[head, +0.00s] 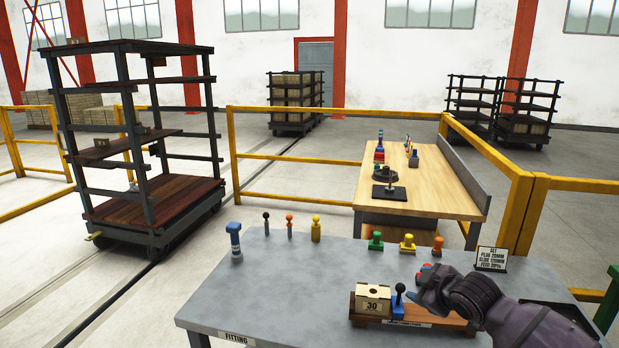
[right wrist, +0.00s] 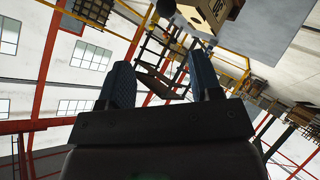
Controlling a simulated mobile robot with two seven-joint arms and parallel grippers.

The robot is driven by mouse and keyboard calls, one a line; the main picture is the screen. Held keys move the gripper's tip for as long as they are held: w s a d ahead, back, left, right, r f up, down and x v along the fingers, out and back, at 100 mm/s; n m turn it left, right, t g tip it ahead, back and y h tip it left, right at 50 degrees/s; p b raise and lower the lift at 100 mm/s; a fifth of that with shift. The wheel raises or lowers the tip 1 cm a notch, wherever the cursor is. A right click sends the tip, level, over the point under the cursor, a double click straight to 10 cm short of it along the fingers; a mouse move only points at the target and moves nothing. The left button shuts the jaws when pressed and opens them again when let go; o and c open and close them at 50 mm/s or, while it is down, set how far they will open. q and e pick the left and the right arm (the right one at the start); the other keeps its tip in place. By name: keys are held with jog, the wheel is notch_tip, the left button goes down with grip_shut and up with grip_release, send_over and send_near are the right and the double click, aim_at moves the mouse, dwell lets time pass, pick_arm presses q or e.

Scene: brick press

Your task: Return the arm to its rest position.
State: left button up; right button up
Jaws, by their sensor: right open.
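My right gripper (head: 422,290) is at the right front of the grey fitting table (head: 270,290) in the head view, its arm coming in from the lower right. It is beside a blue piece with a black ball knob (head: 398,302); I cannot tell whether they touch. In the right wrist view the two blue-grey fingers (right wrist: 163,80) stand apart with nothing held between them. A tan box marked 30 (head: 372,299) sits on a wooden board (head: 365,320) left of the blue piece. The box also shows in the right wrist view (right wrist: 208,12). My left gripper is not in view.
Small coloured pieces, including a yellow one (head: 316,229) and a green one (head: 376,241), stand along the table's back edge. A sign (head: 491,259) stands at the back right. A wooden bench (head: 430,195), yellow rails (head: 290,160) and a tall rack (head: 150,215) lie beyond. The table's left half is mostly clear.

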jog(key=s+f+m+h, duration=0.1)
jog(key=s+f+m, duration=0.2)
jog(key=s+f, duration=0.4)
jog(key=s+d+f+m+h, duration=0.1)
jog(key=s+f+m, duration=0.3)
jog(key=s, duration=1.3)
jog(key=s+d+f+m+h, duration=0.1)
jog(key=s+f+m, duration=0.2)
jog(key=s+f, duration=0.7)
jog(key=shift+s+f+m, duration=0.15)
jog(key=shift+s+m, duration=0.25)
jog(key=shift+s, duration=0.6)
jog(key=shift+a, duration=0.1)
